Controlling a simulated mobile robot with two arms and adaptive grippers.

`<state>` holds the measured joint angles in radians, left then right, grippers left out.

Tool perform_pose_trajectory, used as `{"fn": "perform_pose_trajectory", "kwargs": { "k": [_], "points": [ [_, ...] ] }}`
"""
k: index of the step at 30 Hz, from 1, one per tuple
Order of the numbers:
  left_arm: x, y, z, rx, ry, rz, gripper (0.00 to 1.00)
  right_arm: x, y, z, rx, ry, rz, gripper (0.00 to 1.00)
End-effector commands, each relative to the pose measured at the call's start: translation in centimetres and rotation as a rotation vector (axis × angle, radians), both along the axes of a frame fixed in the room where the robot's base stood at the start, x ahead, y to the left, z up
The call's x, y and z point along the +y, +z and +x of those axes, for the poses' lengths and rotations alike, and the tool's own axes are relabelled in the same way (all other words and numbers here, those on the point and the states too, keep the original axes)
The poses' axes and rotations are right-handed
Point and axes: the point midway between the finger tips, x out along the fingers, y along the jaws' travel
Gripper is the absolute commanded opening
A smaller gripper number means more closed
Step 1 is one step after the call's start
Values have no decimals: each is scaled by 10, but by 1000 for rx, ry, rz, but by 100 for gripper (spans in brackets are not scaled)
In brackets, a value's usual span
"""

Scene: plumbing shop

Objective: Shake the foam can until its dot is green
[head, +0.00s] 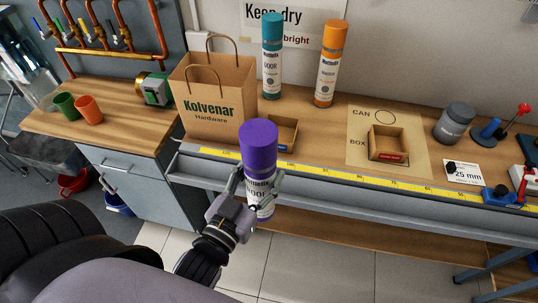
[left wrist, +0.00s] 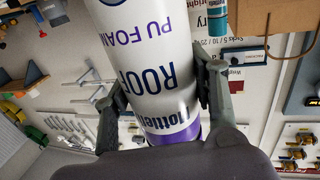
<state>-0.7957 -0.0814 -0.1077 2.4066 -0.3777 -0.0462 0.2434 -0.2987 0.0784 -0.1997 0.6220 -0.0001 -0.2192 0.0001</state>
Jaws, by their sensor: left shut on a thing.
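My left gripper (head: 255,186) is shut around the white body of a foam can (head: 259,145) with a purple top. It holds the can roughly upright in front of the bench edge, clear of the bench top. In the left wrist view the can (left wrist: 155,65) shows the words ROOF and PU FOAM upside down, between the two fingers (left wrist: 160,95). A small dark mark (left wrist: 113,2) on the can is cut off at the top of that view; I cannot tell whether it is the dot. No green dot shows. My right gripper is not in view.
A paper bag (head: 215,95), a teal can (head: 272,60) and an orange can (head: 328,65) stand on the bench behind. A sheet marked CAN and BOX (head: 420,165) carries a small open box (head: 388,155). A grey jar (head: 454,122) stands at right. The floor (head: 320,270) below is clear.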

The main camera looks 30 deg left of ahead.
Motion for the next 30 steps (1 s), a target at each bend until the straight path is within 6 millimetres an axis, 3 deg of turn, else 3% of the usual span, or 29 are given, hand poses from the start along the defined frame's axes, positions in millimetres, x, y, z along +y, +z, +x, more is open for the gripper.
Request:
{"fn": "perform_pose_trajectory", "kwargs": {
  "k": [8,12,14,16,18,20,22,25,27,29,30],
  "points": [
    [0,1,0,-5,0,-1,0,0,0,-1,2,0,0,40],
    [0,-63,1,4,3,-2,0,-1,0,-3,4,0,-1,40],
    [0,-70,1,-5,1,-1,0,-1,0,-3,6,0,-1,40],
    [0,-52,1,-15,-1,1,0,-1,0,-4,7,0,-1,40],
    [0,-14,0,-20,-2,-1,0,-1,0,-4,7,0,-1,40],
    [0,4,0,-15,-2,1,0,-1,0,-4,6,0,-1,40],
    [0,0,0,-4,0,0,0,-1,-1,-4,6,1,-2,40],
    [0,-52,0,8,3,-4,0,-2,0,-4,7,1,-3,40],
    [0,-70,1,-1,1,-1,0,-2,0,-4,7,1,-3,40],
    [0,-64,1,-10,0,-1,0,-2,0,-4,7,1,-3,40],
    [0,-46,1,-17,-2,1,0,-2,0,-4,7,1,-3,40]
  ]
}}
